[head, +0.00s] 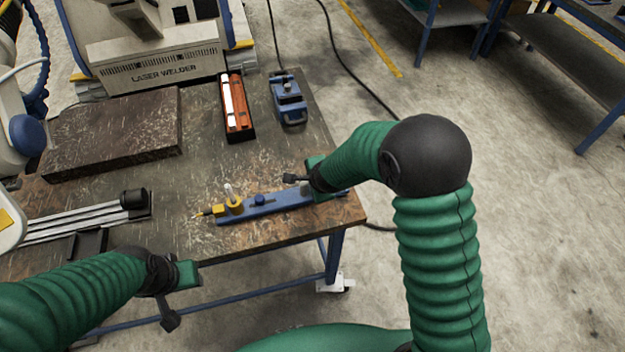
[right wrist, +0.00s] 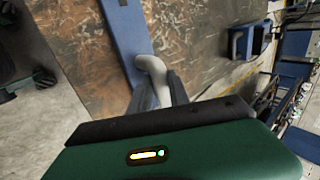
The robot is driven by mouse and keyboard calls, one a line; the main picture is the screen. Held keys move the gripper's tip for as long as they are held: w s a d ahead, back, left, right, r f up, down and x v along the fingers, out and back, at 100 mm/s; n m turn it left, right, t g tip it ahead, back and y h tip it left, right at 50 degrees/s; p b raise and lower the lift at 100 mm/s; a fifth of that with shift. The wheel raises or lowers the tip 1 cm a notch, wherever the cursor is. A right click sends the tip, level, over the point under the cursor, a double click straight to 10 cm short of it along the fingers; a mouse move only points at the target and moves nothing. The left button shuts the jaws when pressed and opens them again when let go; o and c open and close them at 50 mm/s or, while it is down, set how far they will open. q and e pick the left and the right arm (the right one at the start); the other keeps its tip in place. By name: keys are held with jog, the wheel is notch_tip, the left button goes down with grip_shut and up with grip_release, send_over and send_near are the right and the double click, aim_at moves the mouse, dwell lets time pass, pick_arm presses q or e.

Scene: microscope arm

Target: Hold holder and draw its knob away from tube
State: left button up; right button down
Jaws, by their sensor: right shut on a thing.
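The holder, a long blue bar (head: 282,201), lies near the table's right front corner. A pale tube (head: 228,190) stands upright in a yellow seat at its left end, and a yellow knob (head: 216,210) sticks out beside it. My right gripper (head: 306,188) is at the bar's right end, away from the tube. In the right wrist view its fingers (right wrist: 160,88) are shut on a pale grey curved piece (right wrist: 150,64) by the blue bar (right wrist: 122,35). My left gripper (head: 190,274) hangs before the table's front edge, apart from the holder; its fingers do not show clearly.
An orange tray (head: 237,108) and a blue device (head: 288,98) stand behind the holder. A dark block (head: 115,132) and metal rails (head: 85,222) lie on the left. The laser welder (head: 150,55) stands at the back. The table is bare around the holder.

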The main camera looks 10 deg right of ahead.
pick_arm(q)
jog(key=shift+f+b, duration=0.4)
jog(key=shift+b, duration=0.05)
dwell(0.4)
jog(key=shift+o, duration=0.4)
dwell(0.5)
jog(key=shift+o, duration=1)
jog(key=shift+w+r, duration=0.1)
jog(key=shift+w, duration=0.05)
notch_tip(320, 180, up, 3)
jog(key=m+g, duration=0.3)
jog(key=m, duration=0.8)
send_over(259, 197)
notch_tip(259, 197, down, 12)
jog(key=shift+r, duration=0.25)
grip_shut()
